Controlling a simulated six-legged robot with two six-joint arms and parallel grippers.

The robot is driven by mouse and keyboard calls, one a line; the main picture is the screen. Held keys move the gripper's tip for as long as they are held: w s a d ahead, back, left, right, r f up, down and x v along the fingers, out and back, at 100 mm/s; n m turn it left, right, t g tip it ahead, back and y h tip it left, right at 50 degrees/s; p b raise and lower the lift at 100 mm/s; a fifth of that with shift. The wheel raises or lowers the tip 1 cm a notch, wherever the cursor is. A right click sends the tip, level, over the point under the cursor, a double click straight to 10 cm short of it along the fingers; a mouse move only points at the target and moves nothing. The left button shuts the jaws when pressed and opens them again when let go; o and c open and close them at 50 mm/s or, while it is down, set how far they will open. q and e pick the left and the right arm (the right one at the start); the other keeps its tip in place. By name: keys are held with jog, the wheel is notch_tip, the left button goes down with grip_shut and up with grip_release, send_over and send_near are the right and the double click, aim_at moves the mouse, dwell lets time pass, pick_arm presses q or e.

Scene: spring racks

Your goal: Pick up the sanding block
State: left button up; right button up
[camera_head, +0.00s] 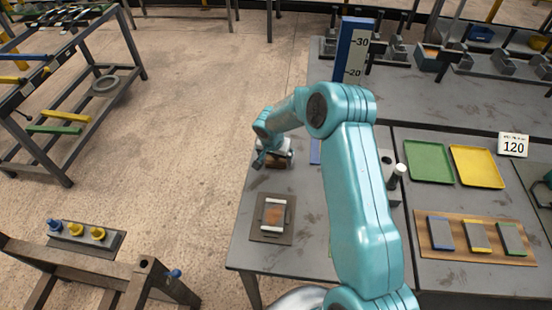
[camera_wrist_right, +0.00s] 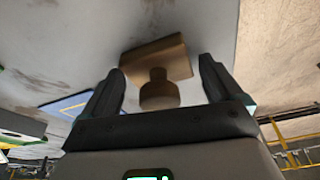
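A brown block with a round knob (camera_wrist_right: 158,92), which looks like the sanding block, rests on the grey table in the right wrist view. My right gripper (camera_wrist_right: 162,72) is open, with one finger on each side of the knob and visible gaps between. In the head view the right gripper (camera_head: 272,158) is low over the table's left edge, partly hiding the brown block (camera_head: 275,161). My left gripper is in neither view.
A brown-and-white piece (camera_head: 273,215) lies on a dark mat nearby. A wooden board (camera_head: 463,257) with several grey blocks, a green tray (camera_head: 430,161) and a yellow tray (camera_head: 477,166) are at right. A blue height gauge (camera_head: 352,50) stands behind.

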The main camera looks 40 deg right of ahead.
jog(key=shift+d, duration=0.15)
jog(key=c, duration=0.8)
jog(key=shift+o, duration=0.2)
jog(key=shift+r, duration=0.1)
jog(key=shift+r, duration=0.25)
notch_tip(320, 180, up, 19)
jog(key=b, duration=0.3)
jog(key=shift+r, duration=0.2)
jog(key=shift+o, duration=0.9)
